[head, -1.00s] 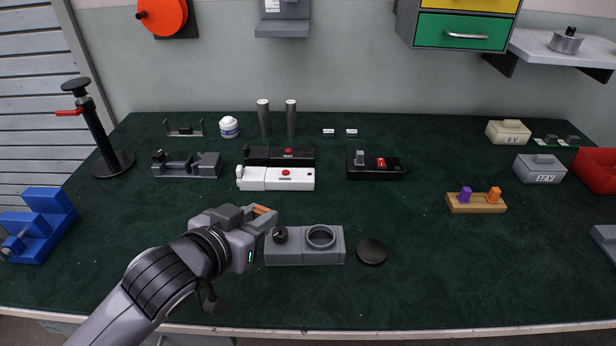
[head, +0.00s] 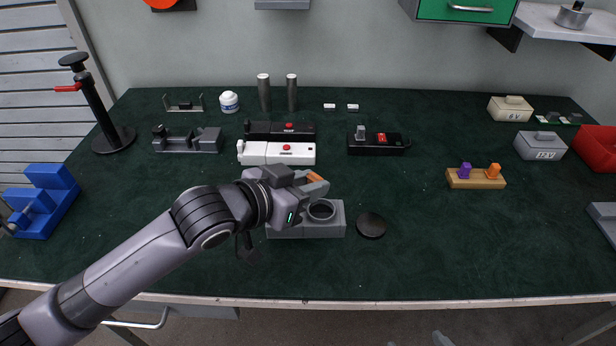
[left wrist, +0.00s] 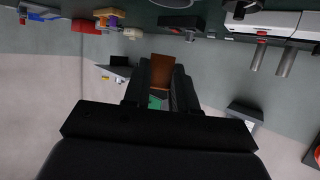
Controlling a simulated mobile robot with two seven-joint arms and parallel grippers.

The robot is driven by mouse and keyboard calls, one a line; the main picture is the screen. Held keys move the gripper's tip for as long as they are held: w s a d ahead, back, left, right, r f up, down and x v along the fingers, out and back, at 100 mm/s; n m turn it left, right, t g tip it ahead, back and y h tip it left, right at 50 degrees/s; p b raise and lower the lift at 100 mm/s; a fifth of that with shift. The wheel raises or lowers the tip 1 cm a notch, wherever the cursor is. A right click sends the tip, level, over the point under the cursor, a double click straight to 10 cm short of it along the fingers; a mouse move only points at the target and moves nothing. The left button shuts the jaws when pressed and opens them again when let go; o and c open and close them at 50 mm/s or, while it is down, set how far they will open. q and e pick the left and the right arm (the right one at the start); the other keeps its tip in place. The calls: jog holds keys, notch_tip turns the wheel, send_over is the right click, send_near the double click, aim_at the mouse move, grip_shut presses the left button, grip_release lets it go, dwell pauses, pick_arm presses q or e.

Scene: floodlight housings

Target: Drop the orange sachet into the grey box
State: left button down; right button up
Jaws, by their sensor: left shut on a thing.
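My left gripper (head: 313,185) is shut on the orange sachet (head: 315,177), whose orange edge shows between the fingertips. The sachet also shows as an orange-brown panel between the fingers in the left wrist view (left wrist: 162,72). The grey box (head: 320,231) sits on the green bench top and has a round open hole at its right end. The gripper is over its back part, near the hole and apparently above it. The wrist hides the left part of the box.
A black round disc (head: 371,225) lies just right of the grey box. White (head: 275,153) and black (head: 262,131) housings lie behind it. A wooden block with purple and orange pegs (head: 476,180) and a grey lidded 12V box (head: 540,146) are further right.

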pick_arm(q)
jog(key=shift+f+b, duration=0.7)
jog(key=shift+f, duration=0.15)
pick_arm(e)
notch_tip(320, 180, down, 2)
jog(key=shift+f, duration=0.2)
jog(key=shift+r, duration=0.1)
pick_arm(q)
jog(key=c, duration=0.8)
grip_release()
jog(key=shift+v, duration=3.65)
pick_arm(e)
jog(key=shift+a, duration=0.1)
